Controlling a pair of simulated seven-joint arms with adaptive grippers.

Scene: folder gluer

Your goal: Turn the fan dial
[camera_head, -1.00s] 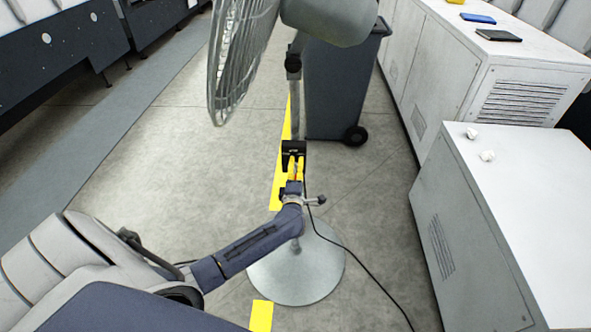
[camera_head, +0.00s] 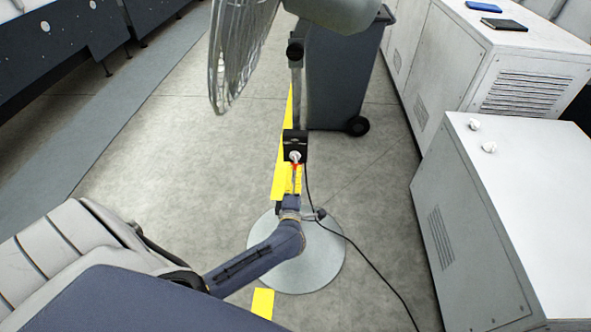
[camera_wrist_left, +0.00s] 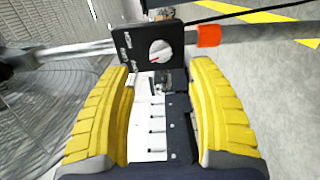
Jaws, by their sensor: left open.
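The fan dial is a round white knob (camera_head: 295,156) on a black control box (camera_head: 290,138) on the fan's pole. In the left wrist view the dial (camera_wrist_left: 160,51) sits on the face of the box (camera_wrist_left: 120,60), which bears small white markings. My left gripper (camera_head: 294,180) is just below the box in the head view. In the left wrist view its yellow fingers (camera_wrist_left: 165,85) are spread apart and empty, with the dial beyond their tips and not visibly touched. The fan's cage (camera_head: 240,50) is above left. My right gripper is not in view.
The fan's round base (camera_head: 320,265) stands on the floor, with a black cable running right. A grey bin (camera_head: 340,75) is behind the pole. White cabinets (camera_head: 520,190) line the right side. The floor left of the fan is clear.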

